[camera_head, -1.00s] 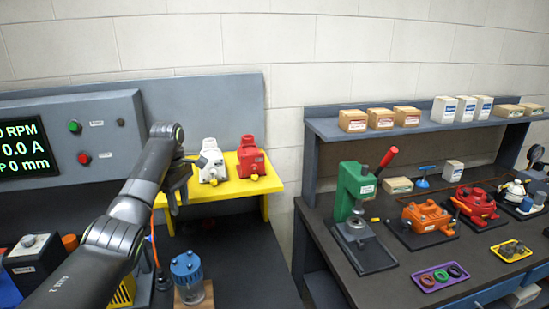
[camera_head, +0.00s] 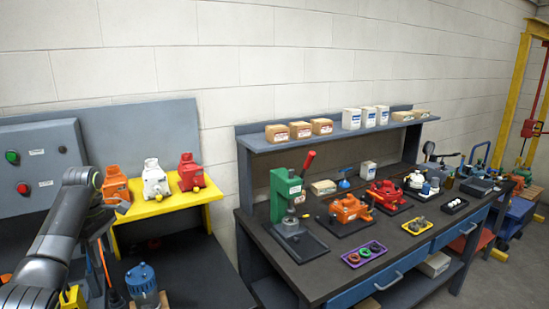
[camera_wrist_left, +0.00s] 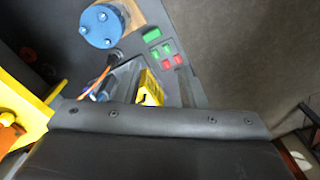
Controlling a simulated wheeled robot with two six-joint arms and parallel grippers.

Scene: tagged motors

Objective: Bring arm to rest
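My left arm (camera_head: 60,235) comes in from the lower left, bends at a raised joint, and hangs its left gripper (camera_head: 101,228) down in front of the yellow stand's left end. The gripper looks empty. In the left wrist view, two grey fingers stand apart above my dark gripper body, with a yellow thing seen between them (camera_wrist_left: 151,88). The yellow stand (camera_head: 168,206) bears an orange motor (camera_head: 115,184), a white motor (camera_head: 154,180) and a red motor (camera_head: 190,172). My right gripper is not in view.
A blue-lidded pot (camera_head: 142,284) stands on the dark left bench, near my left arm; it also shows in the wrist view (camera_wrist_left: 102,26). A grey control box (camera_head: 40,162) is behind the arm. The right workbench (camera_head: 285,268) holds a green press (camera_head: 285,196), several motors and trays.

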